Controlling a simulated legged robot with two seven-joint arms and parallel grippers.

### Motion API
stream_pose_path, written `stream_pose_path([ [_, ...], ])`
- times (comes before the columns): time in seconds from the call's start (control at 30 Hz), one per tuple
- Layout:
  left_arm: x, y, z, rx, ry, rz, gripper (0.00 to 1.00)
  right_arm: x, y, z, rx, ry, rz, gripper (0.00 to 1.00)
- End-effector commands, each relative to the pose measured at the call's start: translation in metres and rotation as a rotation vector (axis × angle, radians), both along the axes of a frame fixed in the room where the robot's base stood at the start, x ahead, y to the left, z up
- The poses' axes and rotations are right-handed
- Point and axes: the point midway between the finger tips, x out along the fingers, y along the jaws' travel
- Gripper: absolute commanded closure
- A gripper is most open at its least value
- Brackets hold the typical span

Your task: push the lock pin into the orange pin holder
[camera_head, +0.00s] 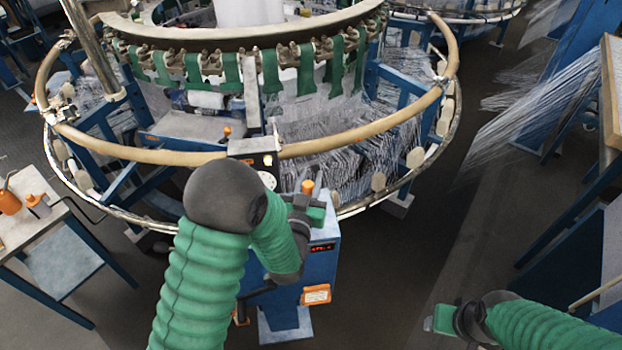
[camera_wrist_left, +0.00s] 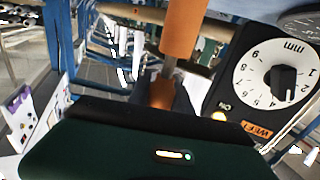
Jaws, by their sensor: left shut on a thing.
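The lock pin (camera_wrist_left: 181,30) shows in the left wrist view as an orange handle with a metal shaft below it. The shaft runs down to an orange piece, seemingly the pin holder (camera_wrist_left: 161,91), between dark finger parts. How deep the shaft sits cannot be told. In the head view an orange tip, seemingly the pin's handle (camera_head: 307,187), stands just above my left gripper (camera_head: 312,212), over the blue post. My left gripper is shut on the pin, though its contact is largely hidden. My right gripper (camera_head: 440,320) is at the lower right, away from the loom; its jaws are unclear.
A control box with a white dial (camera_wrist_left: 285,78) stands close to the right of the pin. The loom's tan ring rail (camera_head: 340,143) curves behind my left gripper. The blue post (camera_head: 325,265) has a red display. A side table (camera_head: 25,220) holds orange bottles at left.

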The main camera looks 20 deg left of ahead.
Motion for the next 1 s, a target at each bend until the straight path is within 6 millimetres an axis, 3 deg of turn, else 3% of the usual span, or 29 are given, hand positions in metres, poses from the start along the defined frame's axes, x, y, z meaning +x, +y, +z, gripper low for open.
stream_pose_path([
  [0.4, 0.000, 0.000, -0.023, 0.000, -0.001, 0.000, 1.00, 0.000, 0.000, -0.023, 0.000, 0.000, 0.000, 0.49],
  [0.43, 0.000, 0.000, -0.020, 0.000, -0.001, 0.000, 0.71, 0.000, 0.000, -0.020, 0.000, 0.000, 0.000, 0.49],
  [0.6, 0.000, 0.000, -0.020, 0.000, -0.001, 0.000, 0.49, 0.000, 0.000, -0.019, 0.000, 0.000, 0.000, 0.49],
  [1.0, 0.002, 0.000, -0.020, 0.000, -0.001, 0.000, 0.49, 0.000, 0.000, -0.021, 0.000, 0.000, 0.000, 0.49],
])
